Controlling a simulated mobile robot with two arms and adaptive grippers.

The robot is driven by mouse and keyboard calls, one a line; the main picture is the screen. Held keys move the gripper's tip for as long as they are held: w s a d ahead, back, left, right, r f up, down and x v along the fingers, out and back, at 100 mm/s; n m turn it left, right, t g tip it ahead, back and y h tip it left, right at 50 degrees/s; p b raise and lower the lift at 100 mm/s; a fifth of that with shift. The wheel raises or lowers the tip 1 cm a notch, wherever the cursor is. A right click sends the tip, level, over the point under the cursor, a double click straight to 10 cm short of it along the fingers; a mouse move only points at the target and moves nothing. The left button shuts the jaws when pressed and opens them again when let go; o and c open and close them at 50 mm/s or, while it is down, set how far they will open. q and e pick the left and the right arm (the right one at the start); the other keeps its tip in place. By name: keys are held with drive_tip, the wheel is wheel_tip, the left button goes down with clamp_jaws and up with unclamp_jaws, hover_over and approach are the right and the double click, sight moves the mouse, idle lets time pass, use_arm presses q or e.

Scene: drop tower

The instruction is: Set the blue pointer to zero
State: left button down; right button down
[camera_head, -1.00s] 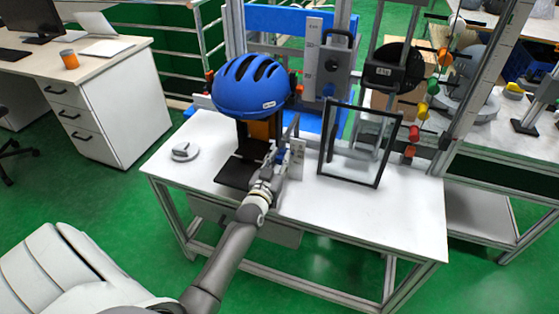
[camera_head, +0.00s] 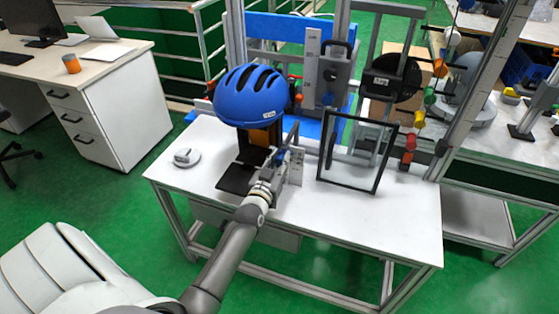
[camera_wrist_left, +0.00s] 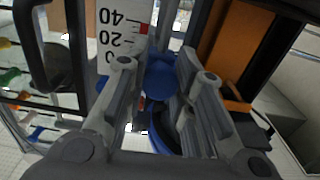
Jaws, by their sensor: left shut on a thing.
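My left gripper (camera_head: 279,166) is at the small upright scale (camera_head: 296,166) on the white table, beside the stand under the blue helmet. In the left wrist view, the gripper (camera_wrist_left: 152,90) is shut on the blue pointer (camera_wrist_left: 161,74), which sits between its two fingers. The white scale (camera_wrist_left: 123,25) there carries the marks 40 and 20, with another figure partly hidden behind a finger. A red mark shows at the scale's edge. The pointer's exact reading cannot be told. My right gripper is not in view.
The blue helmet (camera_head: 251,95) rests on a dark stand just behind my left gripper. A dark-framed clear panel (camera_head: 351,183) stands to the right. A small round grey device (camera_head: 186,157) lies to the left. The table's front right (camera_head: 385,215) is clear.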

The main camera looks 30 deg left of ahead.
use_arm(q)
drive_tip(key=shift+r, duration=0.3)
drive_tip(key=c, duration=1.2)
unclamp_jaws()
drive_tip(key=v, duration=1.2)
